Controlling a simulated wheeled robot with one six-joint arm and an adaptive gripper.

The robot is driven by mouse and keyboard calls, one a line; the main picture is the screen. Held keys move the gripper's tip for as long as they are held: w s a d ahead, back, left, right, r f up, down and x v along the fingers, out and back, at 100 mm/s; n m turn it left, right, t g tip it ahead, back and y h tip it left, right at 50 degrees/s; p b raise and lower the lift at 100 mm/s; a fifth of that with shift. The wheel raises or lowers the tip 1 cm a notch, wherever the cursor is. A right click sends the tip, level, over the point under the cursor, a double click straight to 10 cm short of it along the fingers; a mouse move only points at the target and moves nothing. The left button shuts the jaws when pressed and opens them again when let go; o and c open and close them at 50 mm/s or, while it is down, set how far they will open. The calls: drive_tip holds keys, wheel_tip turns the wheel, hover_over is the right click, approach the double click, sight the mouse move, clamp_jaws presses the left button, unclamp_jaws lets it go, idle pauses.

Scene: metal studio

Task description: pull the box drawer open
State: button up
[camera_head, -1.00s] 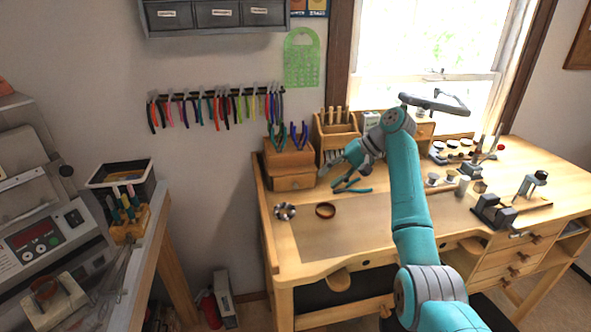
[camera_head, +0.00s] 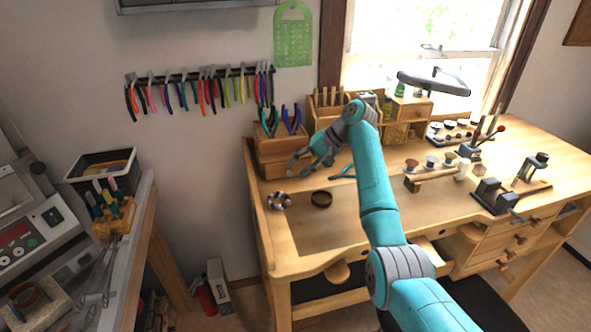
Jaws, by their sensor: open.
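The wooden box (camera_head: 268,150) stands at the back left corner of the workbench, with pliers upright in its top. Its drawer (camera_head: 274,169) is in the lower front, and I see no clear gap around it; my gripper hides part of its right side. My gripper (camera_head: 297,168) is open and empty, its fingers at the right part of the box front. I cannot tell whether a finger touches the drawer. My teal arm reaches up from the lower right over the bench.
A bracelet-like ring (camera_head: 279,200) and a brown ring (camera_head: 321,199) lie in front of the box. Pliers (camera_head: 343,173) lie right of my gripper. A wooden tool holder (camera_head: 328,113) stands behind it. The bench's front left surface (camera_head: 315,232) is clear.

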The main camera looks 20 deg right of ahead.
drive_tip(key=shift+x, duration=0.95)
clamp_jaws()
drive_tip(key=shift+s, duration=0.1)
